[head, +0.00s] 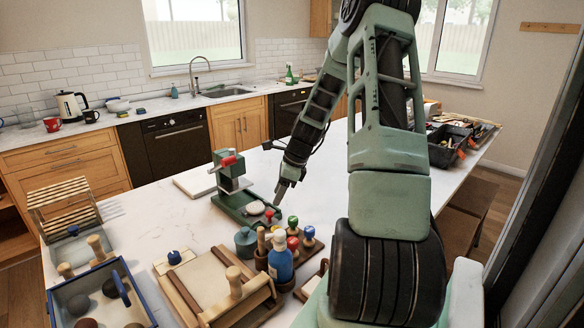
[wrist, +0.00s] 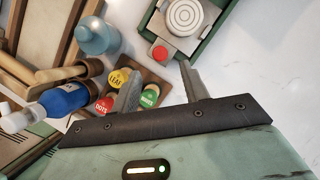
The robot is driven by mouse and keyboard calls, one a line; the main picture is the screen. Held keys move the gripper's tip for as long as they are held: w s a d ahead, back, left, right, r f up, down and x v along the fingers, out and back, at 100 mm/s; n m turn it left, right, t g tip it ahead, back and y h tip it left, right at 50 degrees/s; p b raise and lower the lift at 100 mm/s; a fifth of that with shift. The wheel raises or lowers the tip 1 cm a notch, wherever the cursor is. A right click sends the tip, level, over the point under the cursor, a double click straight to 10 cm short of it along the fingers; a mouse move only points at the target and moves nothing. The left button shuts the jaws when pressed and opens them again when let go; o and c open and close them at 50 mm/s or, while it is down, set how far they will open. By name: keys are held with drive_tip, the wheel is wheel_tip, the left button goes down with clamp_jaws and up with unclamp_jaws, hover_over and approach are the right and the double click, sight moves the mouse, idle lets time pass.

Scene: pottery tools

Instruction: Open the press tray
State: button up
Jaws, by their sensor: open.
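The green press (head: 232,172) stands on the white counter, with a red-handled lever at its top. Its low green base (head: 232,207) extends toward my gripper. The grey press tray (head: 246,213) lies in this base and carries a pale round disc; it also shows at the top of the wrist view (wrist: 203,20). A red knob (wrist: 160,53) sits at the tray's near end. My gripper (head: 279,198) is open and empty. In the wrist view its fingertips (wrist: 160,72) point toward the knob, one to each side and a little short of it. Contact is not visible.
Stamps with coloured knobs (wrist: 122,78), a blue bottle (head: 280,262) and a teal jar (head: 246,242) stand close by the gripper's left in the wrist view. A wooden frame with a roller (head: 235,285) lies in front.

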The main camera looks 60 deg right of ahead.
drive_tip(key=b+v, duration=0.1)
drive_tip(key=v, duration=1)
drive_tip(key=shift+w+a, duration=0.1)
drive_tip(key=w+a+n+g, duration=0.2)
drive_tip(key=a+n, duration=0.6)
drive_tip(key=a, duration=0.7)
drive_tip(key=w+a+n+g, duration=0.1)
drive_tip(key=w+a+n, duration=0.1)
drive_tip(key=a+n, duration=1)
drive_tip(key=s+a+f+n+g+h, duration=0.1)
drive_tip(key=s+a+n, duration=1.6)
drive_tip(key=a, duration=0.6)
drive_tip(key=shift+s+f+h, duration=0.35)
drive_tip(key=shift+s+h, duration=0.05)
drive_tip(key=shift+s, duration=0.6)
